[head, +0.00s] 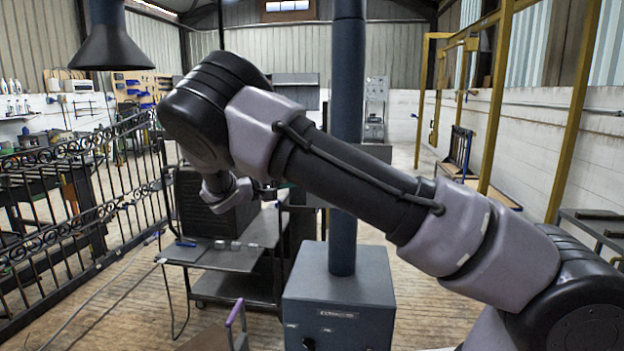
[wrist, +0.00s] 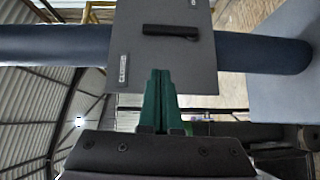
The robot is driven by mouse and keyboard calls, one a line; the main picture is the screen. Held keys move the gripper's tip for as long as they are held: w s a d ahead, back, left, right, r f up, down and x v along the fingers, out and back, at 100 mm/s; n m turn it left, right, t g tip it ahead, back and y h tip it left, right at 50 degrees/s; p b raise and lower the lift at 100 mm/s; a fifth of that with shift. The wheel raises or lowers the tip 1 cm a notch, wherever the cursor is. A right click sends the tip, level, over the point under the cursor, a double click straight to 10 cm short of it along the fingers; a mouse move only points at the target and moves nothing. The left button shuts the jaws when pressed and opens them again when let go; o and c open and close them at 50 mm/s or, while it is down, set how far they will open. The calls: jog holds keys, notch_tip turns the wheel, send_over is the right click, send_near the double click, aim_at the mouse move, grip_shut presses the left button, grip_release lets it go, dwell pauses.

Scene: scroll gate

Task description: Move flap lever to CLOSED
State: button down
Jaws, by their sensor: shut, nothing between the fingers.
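In the wrist view a grey plate (wrist: 150,65) sits on a blue-grey pipe (wrist: 50,45). A black bar-shaped lever (wrist: 171,31) is on the plate, lying along the pipe's direction. Small labels are at the plate's lower left and upper right; I cannot read them. My gripper (wrist: 160,74) has green fingers, shut together and empty. Their tips overlap the plate's lower edge in the picture, below the lever and apart from it. In the head view my arm hides the plate, the lever and the fingers.
The pipe (head: 344,160) rises from a blue-grey box (head: 338,300) with a label and a dark knob. A dark cart (head: 232,258) stands left of it, a black railing (head: 70,220) farther left. Yellow posts (head: 495,100) stand at right.

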jog(key=shift+v, duration=1.55)
jog(key=s+d+r+m+g+y, duration=0.25)
jog(key=s+d+g+y, duration=0.2)
jog(key=d, duration=0.65)
jog(key=s+d+r+m+g+y, duration=0.1)
jog(key=s+d+m+g+y, duration=0.3)
jog(key=d, duration=0.7)
jog(key=s+d+r+m+t+y, duration=0.2)
jog(key=s+r, duration=0.4)
jog(key=s, duration=0.4)
jog(key=s+d+r+m+t+y, duration=0.2)
jog(key=s+r+t+y, duration=0.2)
jog(key=s, duration=0.6)
notch_tip(320, 180, up, 3)
jog(key=shift+s+d+r+y, duration=0.2)
jog(key=shift+s+d+y, duration=0.2)
jog(key=shift+y, duration=0.75)
